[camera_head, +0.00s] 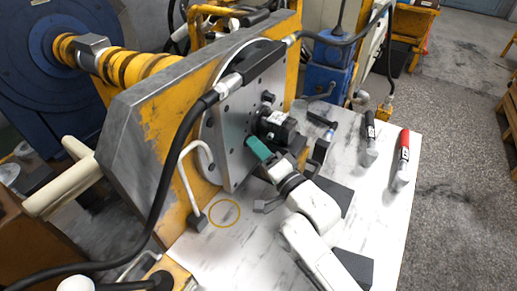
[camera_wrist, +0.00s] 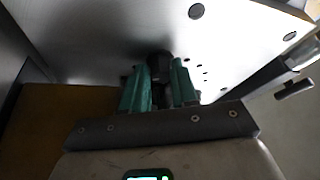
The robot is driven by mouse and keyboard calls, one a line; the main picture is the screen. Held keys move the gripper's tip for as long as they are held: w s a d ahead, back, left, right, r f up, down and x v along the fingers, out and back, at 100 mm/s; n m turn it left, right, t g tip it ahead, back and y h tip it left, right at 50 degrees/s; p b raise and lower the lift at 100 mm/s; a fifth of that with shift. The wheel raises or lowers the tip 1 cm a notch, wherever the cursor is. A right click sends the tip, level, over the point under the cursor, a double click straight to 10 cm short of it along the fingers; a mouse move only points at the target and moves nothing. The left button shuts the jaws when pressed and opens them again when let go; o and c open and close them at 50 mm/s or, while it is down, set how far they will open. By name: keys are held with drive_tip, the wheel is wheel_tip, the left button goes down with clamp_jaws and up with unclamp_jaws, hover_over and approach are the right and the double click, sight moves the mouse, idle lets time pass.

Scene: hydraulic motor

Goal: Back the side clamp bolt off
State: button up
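A dark bolt head (camera_wrist: 159,64) sticks out from the pale metal plate (camera_wrist: 95,35) in the wrist view. I take it for the side clamp bolt. My gripper (camera_wrist: 161,68) has its two green fingers on either side of the bolt, with the bolt filling the space between the tips. I cannot tell whether the fingers press on it or stand just clear. In the head view my gripper (camera_head: 257,149) is at the lower front of the round flange (camera_head: 226,138), below a black cylindrical motor part (camera_head: 277,126). The bolt cannot be made out there.
A black hose (camera_head: 185,125) crosses in front of the yellow-and-grey frame (camera_head: 150,120). A white bent rod on a dark base (camera_head: 197,219) stands left of my arm. A red-handled tool (camera_head: 403,160) and a black-handled tool (camera_head: 370,140) are on the white table (camera_head: 385,215) at right.

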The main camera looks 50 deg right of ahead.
drive_tip(key=o, duration=0.3)
drive_tip(key=shift+o, duration=0.2)
drive_tip(key=v, duration=1.1)
drive_tip(key=shift+w, duration=0.1)
